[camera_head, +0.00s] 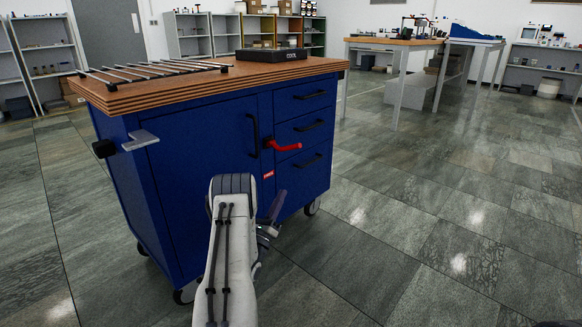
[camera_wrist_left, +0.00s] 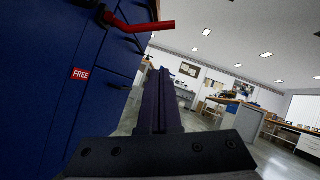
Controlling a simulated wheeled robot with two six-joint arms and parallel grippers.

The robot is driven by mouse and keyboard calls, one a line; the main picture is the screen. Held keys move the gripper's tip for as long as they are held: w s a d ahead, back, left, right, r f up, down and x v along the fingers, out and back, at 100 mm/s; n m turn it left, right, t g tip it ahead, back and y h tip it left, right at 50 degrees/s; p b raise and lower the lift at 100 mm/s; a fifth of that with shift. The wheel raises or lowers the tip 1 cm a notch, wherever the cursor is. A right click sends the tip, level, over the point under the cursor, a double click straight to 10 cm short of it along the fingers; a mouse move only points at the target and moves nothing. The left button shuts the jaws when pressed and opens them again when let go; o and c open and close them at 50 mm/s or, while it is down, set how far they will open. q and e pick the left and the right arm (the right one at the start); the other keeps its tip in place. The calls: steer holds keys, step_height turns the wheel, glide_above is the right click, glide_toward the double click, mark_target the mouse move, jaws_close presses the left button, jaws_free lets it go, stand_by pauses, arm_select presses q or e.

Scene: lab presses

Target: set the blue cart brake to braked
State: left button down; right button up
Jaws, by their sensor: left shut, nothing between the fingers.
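The blue cart (camera_head: 205,165) stands in front of me with a wooden top. Its red brake lever (camera_head: 284,146) sticks out sideways to the right from the front face, beside the drawers. A small red label (camera_head: 268,175) sits below the lever; in the left wrist view it reads FREE (camera_wrist_left: 80,74). The lever also shows at the top of that view (camera_wrist_left: 140,25). My left gripper (camera_head: 278,200) is shut and empty, below the lever and apart from it. My left arm hides part of the cart's lower front. My right gripper is not in view.
A metal rack (camera_head: 150,70) and a black box (camera_head: 271,55) lie on the cart top. A grey bracket (camera_head: 140,140) juts from the cart's left side. Open tiled floor (camera_head: 450,210) lies to the right. Workbenches (camera_head: 393,42) and shelves stand far back.

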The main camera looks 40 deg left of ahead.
arm_select(q)
steer(key=shift+r, duration=0.1)
steer(key=s+a+r+b+x, duration=0.1)
steer(key=b+x, duration=0.5)
steer(key=x, duration=0.7)
steer(key=shift+s+r, duration=0.25)
steer(key=shift+r, duration=0.3)
steer(key=shift+r+n+y+p, duration=0.4)
steer(key=shift+r+n, duration=0.05)
steer(key=shift+n, duration=0.15)
